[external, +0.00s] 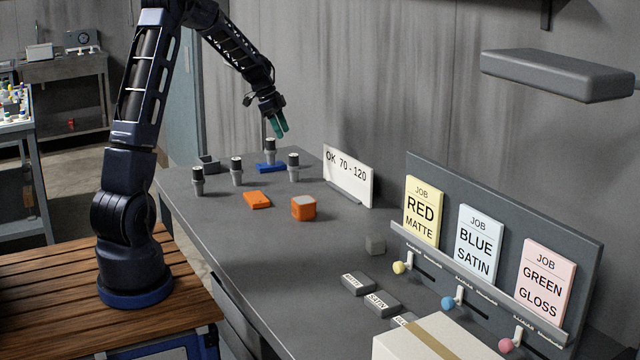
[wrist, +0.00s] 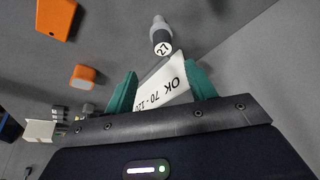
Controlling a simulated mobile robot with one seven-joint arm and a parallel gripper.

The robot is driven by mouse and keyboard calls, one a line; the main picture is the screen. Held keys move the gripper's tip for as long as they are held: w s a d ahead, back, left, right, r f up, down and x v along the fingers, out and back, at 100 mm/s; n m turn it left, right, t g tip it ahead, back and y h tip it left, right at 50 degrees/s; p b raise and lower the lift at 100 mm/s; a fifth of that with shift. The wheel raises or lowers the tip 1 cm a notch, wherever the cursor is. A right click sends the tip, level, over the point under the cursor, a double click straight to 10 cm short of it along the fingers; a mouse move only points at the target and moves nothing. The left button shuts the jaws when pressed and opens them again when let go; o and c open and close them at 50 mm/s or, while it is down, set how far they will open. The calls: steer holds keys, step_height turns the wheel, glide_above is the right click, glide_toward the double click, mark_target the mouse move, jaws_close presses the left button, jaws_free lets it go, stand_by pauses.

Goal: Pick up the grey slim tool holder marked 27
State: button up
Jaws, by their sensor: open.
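The grey slim tool holder marked 27 (wrist: 161,38) stands in the wrist view, its number on a white disc on its black end. It lies ahead of my open fingers, in line with the gap between them. In the external view it appears to be the holder (external: 293,168) nearest the OK 70-120 sign, but its number cannot be read there. My gripper (external: 279,129) is open and empty above the far end of the table, apart from the holders; its teal fingers also show in the wrist view (wrist: 161,72).
Similar holders stand at left (external: 198,181) and centre (external: 236,171); another (external: 270,151) is at a blue block (external: 271,168). An orange flat block (external: 257,200), an orange cube (external: 303,209) and the OK 70-120 sign (external: 348,176) are near.

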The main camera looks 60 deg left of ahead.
mark_target(294, 155)
steer(key=x, duration=0.5)
steer(key=shift+w+f, duration=0.1)
steer(key=shift+f, duration=0.15)
steer(key=shift+a+x, duration=0.2)
steer(key=shift+x, duration=2.4)
steer(key=shift+w, duration=0.1)
steer(key=shift+c, duration=0.4)
steer(key=c, duration=1.1)
jaws_close()
steer(key=shift+r, duration=0.2)
